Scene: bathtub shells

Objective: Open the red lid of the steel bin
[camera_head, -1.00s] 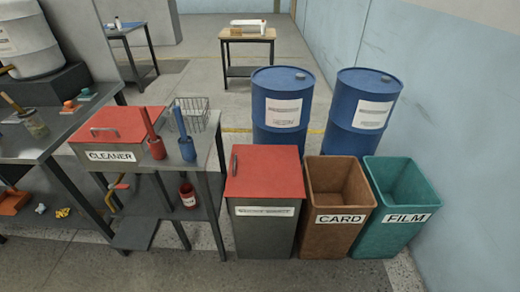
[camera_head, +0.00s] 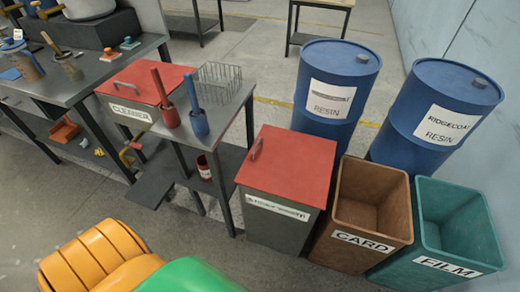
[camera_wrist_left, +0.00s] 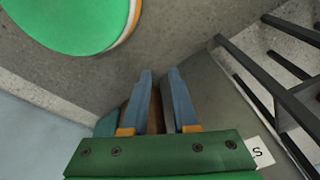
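The steel bin (camera_head: 277,226) stands on the floor in the middle of the head view, grey with a white label on its front. Its red lid (camera_head: 290,165) lies flat and shut, with a small grey bar handle (camera_head: 256,149) near its left edge. My left gripper (camera_wrist_left: 160,73) shows only in the left wrist view; its two blue-grey fingers are apart with nothing between them. It is not touching the lid as far as I can see. My right gripper is in neither view.
A brown CARD bin (camera_head: 370,200) and a teal FILM bin (camera_head: 455,225) stand right of the steel bin. Two blue drums (camera_head: 335,95) are behind. A bench (camera_head: 225,118) with a red-lidded CLEANER box (camera_head: 146,82) is at left.

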